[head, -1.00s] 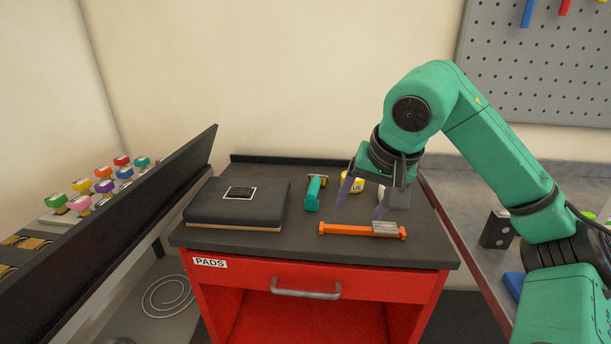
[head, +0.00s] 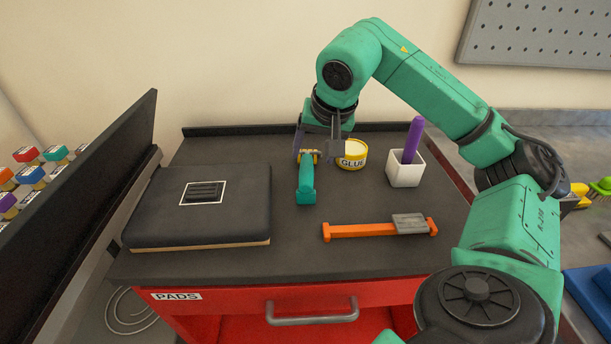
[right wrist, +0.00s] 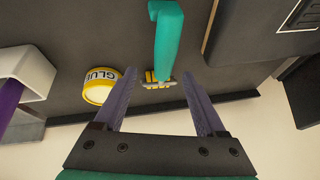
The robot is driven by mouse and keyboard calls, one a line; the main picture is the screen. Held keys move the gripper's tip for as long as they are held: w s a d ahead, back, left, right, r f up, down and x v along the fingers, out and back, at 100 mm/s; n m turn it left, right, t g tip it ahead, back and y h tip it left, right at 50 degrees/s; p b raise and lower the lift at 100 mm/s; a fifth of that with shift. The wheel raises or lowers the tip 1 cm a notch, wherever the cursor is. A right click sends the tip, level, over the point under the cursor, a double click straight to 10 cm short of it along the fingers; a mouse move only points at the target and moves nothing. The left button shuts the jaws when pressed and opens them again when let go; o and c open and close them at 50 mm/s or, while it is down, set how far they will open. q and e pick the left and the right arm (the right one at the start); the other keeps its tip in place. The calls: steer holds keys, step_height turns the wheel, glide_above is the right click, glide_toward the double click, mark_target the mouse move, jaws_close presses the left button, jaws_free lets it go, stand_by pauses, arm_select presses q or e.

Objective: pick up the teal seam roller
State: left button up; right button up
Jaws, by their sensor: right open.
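The teal seam roller (head: 306,182) lies on the dark cabinet top, its teal handle toward the front and its yellow roller end toward the back. My right gripper (head: 316,148) is at the roller end, open, with its fingers partly hidden by the arm. In the right wrist view, the seam roller (right wrist: 166,40) shows ahead of the open, empty fingers (right wrist: 160,95). Its yellow end lies between their lines, and neither finger visibly touches it. My left gripper is not in view.
A yellow glue tin (head: 351,154) stands just right of the roller. A white cup (head: 405,169) holds a purple marker (head: 412,138). An orange tool (head: 380,229) lies in front, and a black pad (head: 200,222) lies left. The back has a raised rim.

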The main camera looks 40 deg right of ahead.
mark_target(308, 159)
steer(key=x, duration=0.5)
steer(key=shift+w+f, duration=0.1)
steer(key=shift+w, duration=0.35)
steer(key=shift+w+d+f, duration=0.1)
steer(key=shift+w+f, duration=0.15)
steer(key=shift+f, duration=0.15)
steer(key=shift+r, duration=0.1)
jaws_close()
arm_select(q)
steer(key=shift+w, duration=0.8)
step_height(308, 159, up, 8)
steer(key=p, duration=0.7)
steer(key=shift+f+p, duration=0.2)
steer(key=shift+p, duration=0.1)
arm_select(e)
step_height(308, 159, up, 20)
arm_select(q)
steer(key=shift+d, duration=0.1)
